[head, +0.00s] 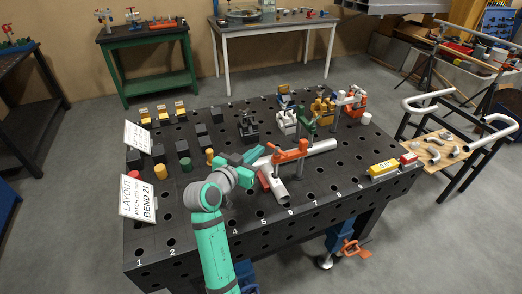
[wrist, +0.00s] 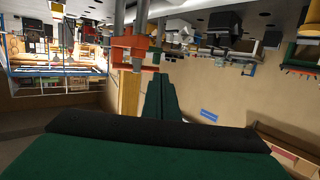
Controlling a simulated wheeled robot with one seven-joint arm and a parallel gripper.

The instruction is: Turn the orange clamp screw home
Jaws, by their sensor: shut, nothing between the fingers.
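The orange clamp (head: 289,153) stands on the black perforated table, its arm reaching across a pale pipe (head: 322,146). In the wrist view, which appears upside down, the orange clamp (wrist: 128,48) and its grey posts are just left of and beyond my fingertips. Which part is the turning screw is too small to tell. My gripper (head: 257,154) is just left of the clamp in the head view. Its dark green fingers (wrist: 157,82) are shut and empty. The fingertips look close to the clamp, but I cannot tell whether they touch it.
A green clamp (head: 310,122) and another orange clamp (head: 353,100) stand behind. Dark blocks and coloured pegs fill the table's left side, with a layout sign (head: 138,197) at the edge. A yellow block (head: 383,168) lies at the right. The front right table surface is mostly clear.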

